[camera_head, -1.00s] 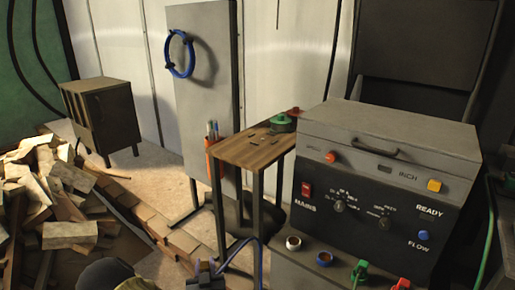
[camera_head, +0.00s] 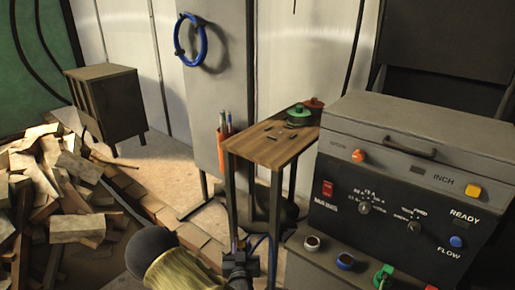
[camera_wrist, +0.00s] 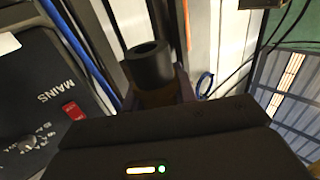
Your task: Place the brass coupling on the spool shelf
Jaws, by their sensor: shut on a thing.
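My gripper (camera_head: 238,268) is at the bottom middle of the head view, low in front of the wooden-topped stand. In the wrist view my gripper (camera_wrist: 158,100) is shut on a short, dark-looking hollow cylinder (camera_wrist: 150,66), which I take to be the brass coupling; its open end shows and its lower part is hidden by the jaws. The stand (camera_head: 262,150), which looks like the spool shelf, has a narrow wooden top on thin dark legs. A green spool-like thing (camera_head: 299,115) and a reddish-brown one (camera_head: 314,104) sit at its far end.
A grey control box (camera_head: 400,180) with knobs stands right, close to the stand. A ledge below it carries rings and green fittings (camera_head: 383,275). A grey panel (camera_head: 205,110) with a blue hose coil is behind the stand. Bricks and wood (camera_head: 70,200) lie left.

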